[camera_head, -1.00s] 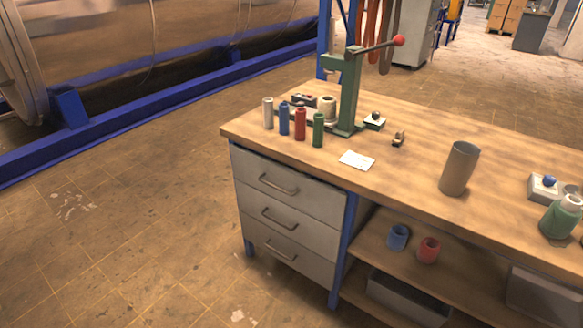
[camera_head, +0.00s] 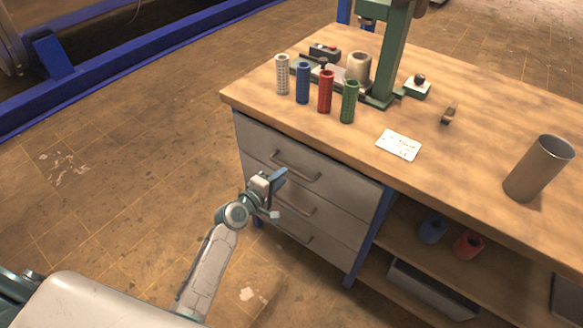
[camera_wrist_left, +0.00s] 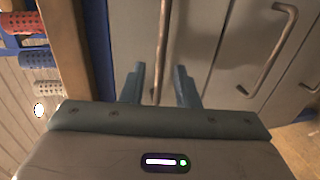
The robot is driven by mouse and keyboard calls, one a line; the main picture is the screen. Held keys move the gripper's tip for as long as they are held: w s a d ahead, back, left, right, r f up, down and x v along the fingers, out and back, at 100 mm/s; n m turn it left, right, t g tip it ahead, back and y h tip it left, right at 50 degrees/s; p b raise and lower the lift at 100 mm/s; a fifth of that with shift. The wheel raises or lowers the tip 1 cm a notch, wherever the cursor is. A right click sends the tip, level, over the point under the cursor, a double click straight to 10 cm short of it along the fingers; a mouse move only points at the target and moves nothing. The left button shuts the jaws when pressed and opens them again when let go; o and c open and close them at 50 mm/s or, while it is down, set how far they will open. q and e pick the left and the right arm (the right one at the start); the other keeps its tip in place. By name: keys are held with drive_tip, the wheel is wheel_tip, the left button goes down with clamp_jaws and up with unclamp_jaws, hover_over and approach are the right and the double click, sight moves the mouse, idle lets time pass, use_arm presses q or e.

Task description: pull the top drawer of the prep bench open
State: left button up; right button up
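The prep bench (camera_head: 232,98) has a stack of grey drawers under its left end. The top drawer (camera_head: 330,178) is flush with the bench front, shut, with a bar handle (camera_head: 296,170). My left gripper (camera_head: 275,196) is in front of the drawers, left of and a little below that handle. In the left wrist view its two fingers (camera_wrist_left: 160,88) are apart, and the top handle (camera_wrist_left: 164,45) lines up with the gap between them. I cannot tell whether the bar is within the fingers; nothing is gripped. My right gripper is not in view.
The middle drawer handle (camera_wrist_left: 272,50) is close beside the left gripper. White, blue (camera_head: 303,84), red and green (camera_head: 348,102) cylinders stand near the bench edge. A metal cup (camera_head: 538,168) stands farther right. Floor left of the bench is clear.

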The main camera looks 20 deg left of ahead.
sight(290, 170)
use_arm(q)
drive_tip(key=x, duration=0.5)
drive_tip(key=shift+w+f, duration=0.15)
drive_tip(key=shift+w, duration=0.25)
clamp_jaws()
